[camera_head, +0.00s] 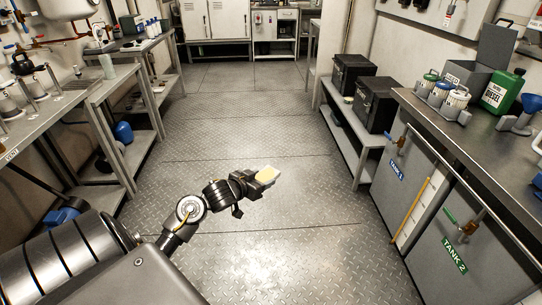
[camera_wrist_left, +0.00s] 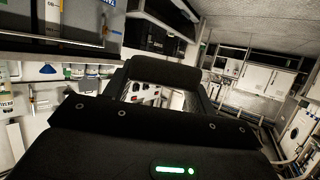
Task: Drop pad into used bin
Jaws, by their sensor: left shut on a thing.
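My left gripper (camera_head: 254,181) is stretched out over the metal floor in the middle of the aisle. It is shut on a small pale yellow pad (camera_head: 268,175), which sticks out to the right beyond the fingertips. In the left wrist view the dark gripper body and jaws (camera_wrist_left: 160,90) fill the middle, and I cannot make out the pad there. A dark grey box with a raised lid (camera_head: 467,74) stands on the right counter. Its label is too small to read, so I cannot tell whether it is the used bin. My right gripper is out of view.
The right counter (camera_head: 482,128) also holds a green diesel can (camera_head: 503,91) and several small capped containers. Two black cases (camera_head: 376,103) sit on a lower bench. A workbench (camera_head: 70,100) lines the left side. The patterned floor (camera_head: 250,120) between them is clear.

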